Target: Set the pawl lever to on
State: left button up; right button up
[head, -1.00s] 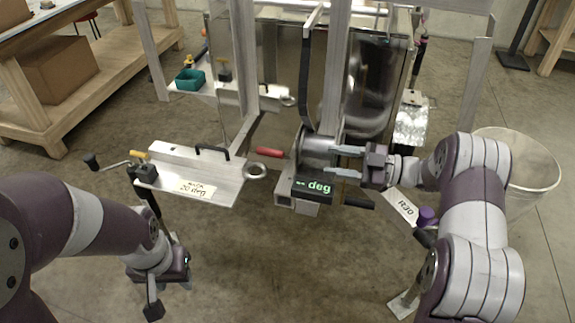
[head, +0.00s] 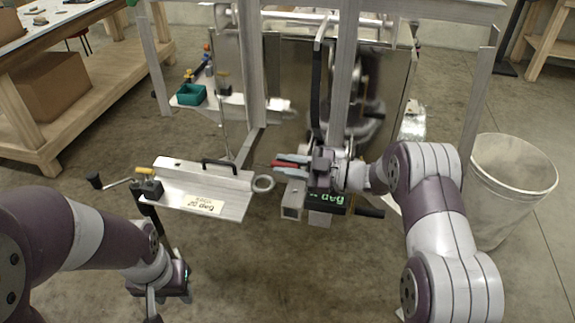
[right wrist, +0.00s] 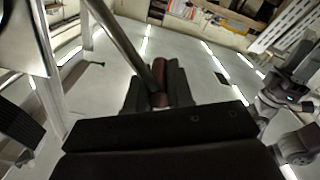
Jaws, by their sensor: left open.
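The pawl lever has a red grip (head: 283,163) and sits beside the winch at the front of the trailer, in the middle of the head view. The lever's pivot is hidden behind the gripper. My left gripper (head: 153,302) is low at the left, open, away from the lever.
A bin (head: 505,195) stands right. A wooden bench (head: 70,130) stands left.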

grip_shut()
jog(key=shift+w+r+p, duration=0.15)
jog(key=shift+r+p, duration=0.15)
jog(key=shift+p, duration=0.25)
jog(key=shift+w+d+r+m+p, duration=0.35)
jog(key=shift+w+m+p, duration=0.4)
jog(key=shift+w+m, duration=0.15)
jog(key=shift+w+d+r+m+p, duration=0.25)
jog(key=shift+w+r+m+p, duration=0.1)
jog(key=shift+w+m+p, duration=0.5)
jog(key=shift+w+d+r+m+p, duration=0.35)
jog(key=shift+w+m+p, duration=0.35)
jog(key=shift+m, duration=0.35)
jog(key=shift+w, duration=0.15)
